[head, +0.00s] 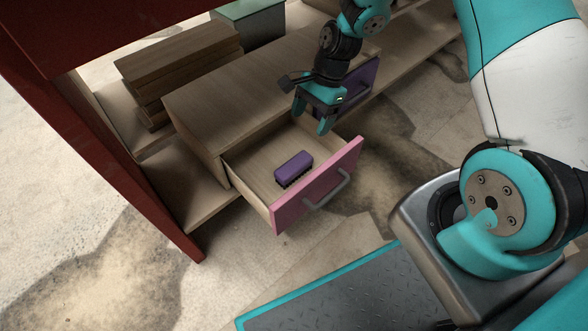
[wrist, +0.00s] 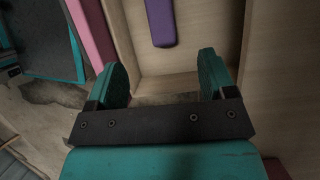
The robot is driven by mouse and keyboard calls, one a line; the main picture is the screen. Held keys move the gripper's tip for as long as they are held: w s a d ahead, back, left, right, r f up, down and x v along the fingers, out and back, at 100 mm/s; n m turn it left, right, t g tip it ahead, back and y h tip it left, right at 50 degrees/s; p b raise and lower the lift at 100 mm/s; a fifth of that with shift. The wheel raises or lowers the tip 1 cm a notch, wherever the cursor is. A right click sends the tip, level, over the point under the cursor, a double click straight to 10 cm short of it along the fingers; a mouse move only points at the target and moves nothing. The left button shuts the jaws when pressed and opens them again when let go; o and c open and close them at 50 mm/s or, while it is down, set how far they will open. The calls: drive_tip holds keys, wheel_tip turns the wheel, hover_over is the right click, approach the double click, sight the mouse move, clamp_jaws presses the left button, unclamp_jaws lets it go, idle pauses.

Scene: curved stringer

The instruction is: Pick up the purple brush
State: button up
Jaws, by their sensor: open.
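The purple brush (head: 294,166) lies bristles down inside an open wooden drawer with a pink front (head: 318,186). My gripper (head: 311,117) is above the drawer's far right end, apart from the brush, with teal fingers pointing down. In the wrist view my gripper (wrist: 160,75) is open and empty. The brush (wrist: 161,22) shows there at the top, beyond the fingertips, and its far end is cut off by the picture edge. The drawer floor (wrist: 190,60) is bare around it.
The wooden cabinet (head: 215,100) stands behind the drawer, with a second, purple-fronted drawer (head: 358,85) to the right. Stacked wooden boards (head: 180,65) and a grey-green box (head: 250,22) are at the back. A dark red post (head: 110,160) stands at left.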

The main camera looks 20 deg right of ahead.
sight(295, 164)
drive_tip(key=b+x, duration=0.6)
drive_tip(key=x, duration=0.5)
drive_tip(key=shift+f, duration=0.25)
drive_tip(key=b+x, duration=0.4)
drive_tip(key=x, duration=0.1)
drive_tip(key=shift+f+b, duration=0.15)
drive_tip(key=shift+b, duration=0.2)
drive_tip(key=c, duration=1.1)
drive_tip(key=shift+c, duration=0.2)
wheel_tip(295, 164, up, 20)
drive_tip(key=p, duration=1.1)
drive_tip(key=shift+p, duration=0.3)
